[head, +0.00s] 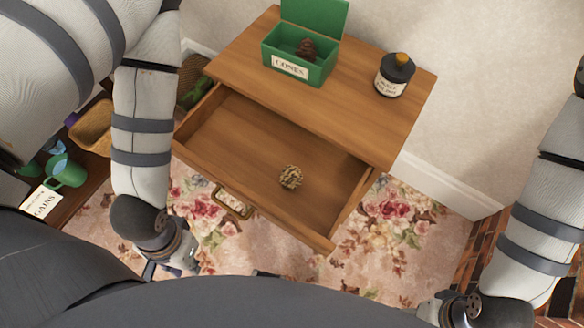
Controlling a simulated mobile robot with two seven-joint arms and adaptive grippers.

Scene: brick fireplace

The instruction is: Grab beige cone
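A beige, scaly pine cone (291,177) lies in the open drawer (240,140) of a wooden cabinet, right of the drawer's middle. A dark brown cone (307,48) sits in the open green box (318,70) labelled "CONES" on the cabinet top. My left gripper (172,270) hangs low at the lower left, outside the drawer and apart from the beige cone. My own body partly hides it, and its fingers do not show clearly.
A dark bottle with an orange top (395,75) stands on the cabinet top (350,110). At the left, a low shelf holds a green mug (67,172), a basket (95,127) and a label card (42,203). Floral carpet (400,240) surrounds the drawer. Brick edging lies at the right.

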